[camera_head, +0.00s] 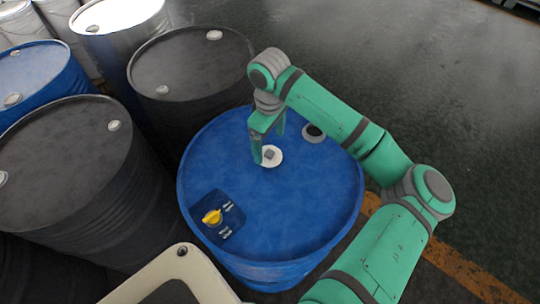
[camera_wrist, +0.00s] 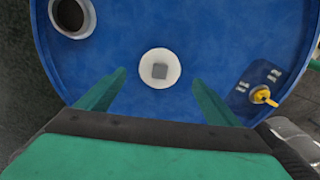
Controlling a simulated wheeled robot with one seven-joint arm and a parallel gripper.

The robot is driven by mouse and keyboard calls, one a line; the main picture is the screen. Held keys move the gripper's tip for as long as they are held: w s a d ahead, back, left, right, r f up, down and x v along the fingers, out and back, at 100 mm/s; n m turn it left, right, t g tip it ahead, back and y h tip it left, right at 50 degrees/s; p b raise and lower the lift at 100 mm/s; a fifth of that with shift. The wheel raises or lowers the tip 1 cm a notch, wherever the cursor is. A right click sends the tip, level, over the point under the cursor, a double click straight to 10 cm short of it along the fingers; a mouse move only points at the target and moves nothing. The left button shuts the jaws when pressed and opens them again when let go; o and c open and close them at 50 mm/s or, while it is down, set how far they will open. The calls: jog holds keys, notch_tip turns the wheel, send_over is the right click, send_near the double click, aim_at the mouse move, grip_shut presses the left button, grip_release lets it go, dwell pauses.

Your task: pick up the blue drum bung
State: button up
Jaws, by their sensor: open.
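The bung of the blue drum is a white disc with a grey square lug (camera_head: 270,156). It sits on the top of the blue drum (camera_head: 240,150), near the middle. It also shows in the wrist view (camera_wrist: 160,58), ahead of and between my two fingers. My gripper (camera_head: 268,146) is open and empty, its green fingers pointing down around the bung's near area. In the wrist view my gripper (camera_wrist: 159,80) has its fingertips on either side, a little short of the disc. I cannot tell whether they touch the drum top.
An open round hole with a pale rim (camera_head: 313,132) is in the drum top behind and right of the bung. A dark blue plate (camera_head: 226,200) with a yellow knob (camera_head: 212,216) lies front left. Black drums (camera_head: 190,65) crowd the left. Floor at right is clear.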

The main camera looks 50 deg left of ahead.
aim_at(269, 153)
notch_tip(269, 153, down, 5)
dwell(0.3)
jog(key=c, duration=1.2)
